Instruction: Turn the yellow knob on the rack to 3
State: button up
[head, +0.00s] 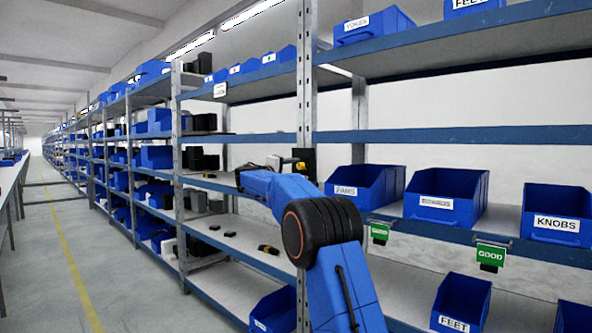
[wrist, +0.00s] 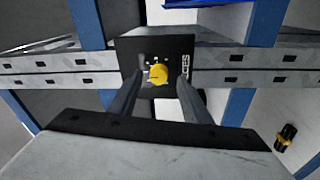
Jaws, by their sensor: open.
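The yellow knob (wrist: 158,74) sits on a black panel (wrist: 128,52) fixed to a grey rack post. White marks surround the knob, too small to read, and I cannot tell where it points. In the head view the yellow knob (head: 299,167) and the black panel (head: 309,158) show just beyond the end of my arm. My gripper (wrist: 159,82) is open in the wrist view, one finger on each side of the knob. Whether the fingers touch the knob is unclear. In the head view my gripper (head: 281,163) is small and partly hidden by my arm.
Blue bins labelled KNOBS (head: 557,215) and FANS (head: 363,187) stand on the shelf to the right. A green GOOD tag (head: 491,254) hangs from that shelf's edge. A black and yellow tool (head: 268,249) lies on a lower shelf. The aisle floor (head: 50,250) at left is clear.

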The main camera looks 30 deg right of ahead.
jog(key=v, duration=1.5)
jog(key=shift+f, duration=0.1)
jog(key=s+d+f+g+y, duration=0.1)
jog(key=s+f+y, duration=0.45)
jog(key=s, duration=0.95)
jog(key=s+d+f+g+y, duration=0.1)
jog(key=s+f+g+y, duration=0.15)
jog(key=s+f, duration=1)
jog(key=s+a+f+m+y, duration=0.1)
jog(key=s+a+f+y, duration=0.2)
jog(key=s+f, duration=0.3)
jog(key=s+a+f+m+y, duration=0.1)
jog(key=s+a+f+y, duration=0.2)
jog(key=s, duration=1.3)
jog(key=s+a+f+y, duration=0.3)
jog(key=s+a+f, duration=0.4)
jog(key=s+f, duration=0.3)
jog(key=shift+s+a+m, duration=0.2)
jog(key=shift+s+m, duration=0.2)
jog(key=shift+s, duration=0.25)
jog(key=shift+f, duration=0.1)
